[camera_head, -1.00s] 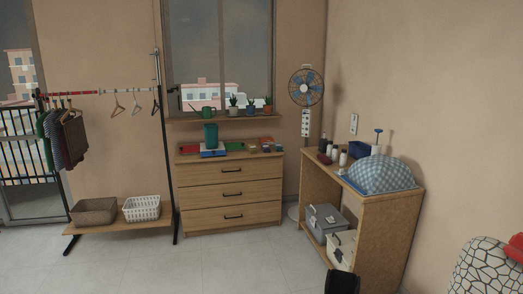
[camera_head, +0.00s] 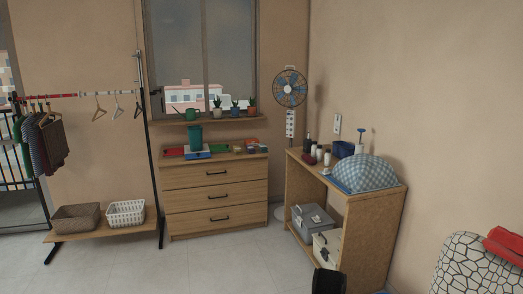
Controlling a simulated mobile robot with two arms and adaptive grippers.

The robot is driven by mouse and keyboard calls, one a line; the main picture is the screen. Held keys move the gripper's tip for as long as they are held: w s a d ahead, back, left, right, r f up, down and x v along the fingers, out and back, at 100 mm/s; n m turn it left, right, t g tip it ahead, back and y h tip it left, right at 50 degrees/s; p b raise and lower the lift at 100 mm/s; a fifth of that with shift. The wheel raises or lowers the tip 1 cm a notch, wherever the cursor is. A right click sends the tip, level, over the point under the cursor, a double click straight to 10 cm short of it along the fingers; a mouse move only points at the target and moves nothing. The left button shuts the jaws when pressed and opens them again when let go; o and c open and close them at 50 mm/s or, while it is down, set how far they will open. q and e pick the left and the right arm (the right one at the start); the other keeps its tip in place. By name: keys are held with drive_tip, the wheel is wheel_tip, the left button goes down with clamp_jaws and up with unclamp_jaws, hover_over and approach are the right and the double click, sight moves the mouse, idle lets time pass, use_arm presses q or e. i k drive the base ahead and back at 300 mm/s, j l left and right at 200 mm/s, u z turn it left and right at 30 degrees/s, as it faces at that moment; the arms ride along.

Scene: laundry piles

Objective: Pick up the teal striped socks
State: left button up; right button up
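I cannot make out any teal striped socks. Several small coloured items (camera_head: 250,148) lie on the right of the wooden chest of drawers (camera_head: 216,194), too small to tell what they are. A plain teal container (camera_head: 195,136) stands on the chest near a blue and white item. Neither of my grippers is in view.
A wooden shelf unit (camera_head: 361,205) on the right bears a checked dome-shaped cover (camera_head: 363,172). A black thing (camera_head: 328,282) is cut off at the bottom. A white patterned rounded thing with red cloth (camera_head: 505,245) is lower right. Floor (camera_head: 205,265) before the chest is clear.

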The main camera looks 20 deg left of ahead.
sight(263, 147)
drive_tip(key=i+j, duration=0.15)
drive_tip(key=j, duration=0.25)
drive_tip(key=i+j, duration=0.15)
drive_tip(key=j, duration=0.2)
drive_tip(key=i+j, duration=0.15)
drive_tip(key=j, duration=0.25)
drive_tip(key=i+j, duration=0.15)
drive_tip(key=j, duration=0.25)
drive_tip(key=i+j, duration=0.15)
drive_tip(key=j, duration=0.25)
drive_tip(key=i+j, duration=0.15)
drive_tip(key=j, duration=0.2)
drive_tip(key=i+j, duration=1.8)
drive_tip(key=j, duration=0.25)
drive_tip(key=i+l, duration=0.15)
drive_tip(key=i, duration=1.15)
